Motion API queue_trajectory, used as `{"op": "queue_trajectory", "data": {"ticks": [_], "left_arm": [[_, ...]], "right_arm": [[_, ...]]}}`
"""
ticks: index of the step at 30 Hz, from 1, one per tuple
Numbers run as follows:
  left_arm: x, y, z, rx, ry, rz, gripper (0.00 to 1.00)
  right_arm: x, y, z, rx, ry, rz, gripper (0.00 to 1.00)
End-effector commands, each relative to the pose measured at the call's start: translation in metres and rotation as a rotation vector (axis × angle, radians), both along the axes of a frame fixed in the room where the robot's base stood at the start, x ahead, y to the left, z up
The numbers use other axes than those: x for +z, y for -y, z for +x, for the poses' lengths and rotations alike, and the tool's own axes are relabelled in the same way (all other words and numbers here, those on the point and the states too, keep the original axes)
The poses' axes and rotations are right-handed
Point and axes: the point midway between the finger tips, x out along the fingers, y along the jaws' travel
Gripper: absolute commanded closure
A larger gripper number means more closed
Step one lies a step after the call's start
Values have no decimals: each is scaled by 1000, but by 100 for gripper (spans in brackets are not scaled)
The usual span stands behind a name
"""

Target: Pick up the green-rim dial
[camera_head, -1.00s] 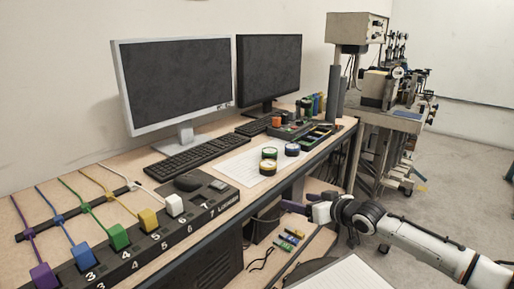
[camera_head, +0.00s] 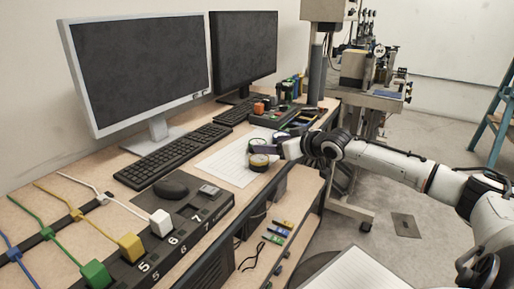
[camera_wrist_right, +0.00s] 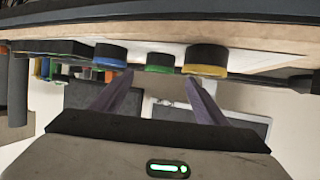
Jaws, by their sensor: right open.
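The green-rim dial (camera_head: 257,142) is a dark, short cylinder on the desk, partly hidden behind my right gripper's fingers. In the right wrist view, which is upside down, the green-rim dial (camera_wrist_right: 160,62) lies ahead of and between the two purple fingertips. My right gripper (camera_head: 262,149) is open and empty, low over the desk edge. A blue-rim dial (camera_wrist_right: 110,56) is on the other side of the green one. My left gripper is not in view.
A white sheet (camera_head: 222,166) lies under or beside the dials. Keyboards (camera_head: 172,155) and monitors (camera_head: 140,70) stand behind. A dark tray (camera_head: 275,116) with small items is farther back.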

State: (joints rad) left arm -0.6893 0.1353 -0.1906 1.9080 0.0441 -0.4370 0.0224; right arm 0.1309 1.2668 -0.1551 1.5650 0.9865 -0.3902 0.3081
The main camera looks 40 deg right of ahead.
Motion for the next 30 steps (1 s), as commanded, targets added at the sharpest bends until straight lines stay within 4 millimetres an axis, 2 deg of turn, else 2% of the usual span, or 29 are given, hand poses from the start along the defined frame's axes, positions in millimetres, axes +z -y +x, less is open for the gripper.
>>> {"op": "queue_trajectory", "data": {"ticks": [6, 14, 24, 30], "left_arm": [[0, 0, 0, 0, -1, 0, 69], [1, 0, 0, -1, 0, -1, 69], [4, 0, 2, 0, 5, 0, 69], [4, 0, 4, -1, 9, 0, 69]], "right_arm": [[-6, 2, 18, -2, 3, 3, 33], [-10, 2, 27, 0, 1, 1, 33], [-22, 6, 63, -2, 3, 3, 33], [-26, 7, 73, 0, 0, 0, 33]]}}
